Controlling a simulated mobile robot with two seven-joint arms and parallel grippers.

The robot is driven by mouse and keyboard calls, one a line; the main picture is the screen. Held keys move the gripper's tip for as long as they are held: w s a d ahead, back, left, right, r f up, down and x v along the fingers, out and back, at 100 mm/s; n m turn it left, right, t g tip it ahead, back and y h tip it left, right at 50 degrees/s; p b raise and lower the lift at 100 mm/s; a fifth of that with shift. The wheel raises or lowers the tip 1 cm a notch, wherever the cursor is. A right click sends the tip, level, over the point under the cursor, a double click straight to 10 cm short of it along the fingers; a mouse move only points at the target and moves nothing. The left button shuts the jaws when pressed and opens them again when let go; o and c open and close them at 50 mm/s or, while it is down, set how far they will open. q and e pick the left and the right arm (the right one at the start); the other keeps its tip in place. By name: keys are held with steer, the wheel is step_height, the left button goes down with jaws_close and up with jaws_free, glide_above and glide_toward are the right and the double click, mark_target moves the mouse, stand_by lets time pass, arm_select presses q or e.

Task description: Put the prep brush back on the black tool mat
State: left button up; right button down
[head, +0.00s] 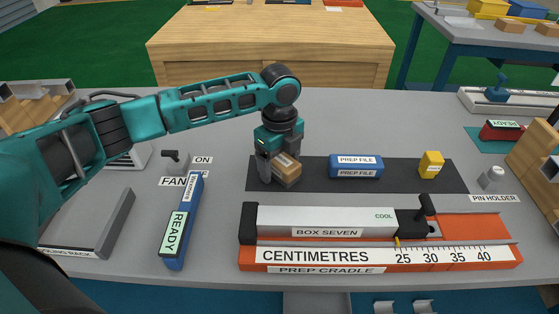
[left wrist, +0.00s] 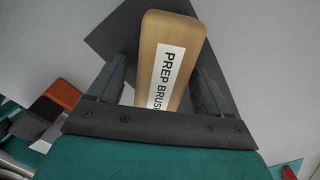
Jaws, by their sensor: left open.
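The prep brush (head: 287,170) is a tan wooden block with a white label. It is at the left end of the black tool mat (head: 312,178) in the head view. In the left wrist view the prep brush (left wrist: 170,65) stands between the two fingers, its label reading PREP BRUSH. My left gripper (head: 276,178) is open around it, pointing down; the left wrist view also shows the open fingers (left wrist: 162,88). The brush's underside is hidden, so I cannot tell if it rests fully on the mat. My right gripper does not show.
A blue prep file (head: 356,166) and a yellow block (head: 431,164) are on the mat. The orange cradle (head: 380,257) with box seven (head: 326,220) lies in front. A blue READY tool (head: 182,222) and a fan switch (head: 175,157) are left. Bare grey table lies behind the mat.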

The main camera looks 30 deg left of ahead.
mark_target(279, 158)
arm_select(q)
step_height(279, 158, up, 12)
steer(key=p, duration=0.2)
steer(key=shift+r, duration=0.15)
stand_by(0.7)
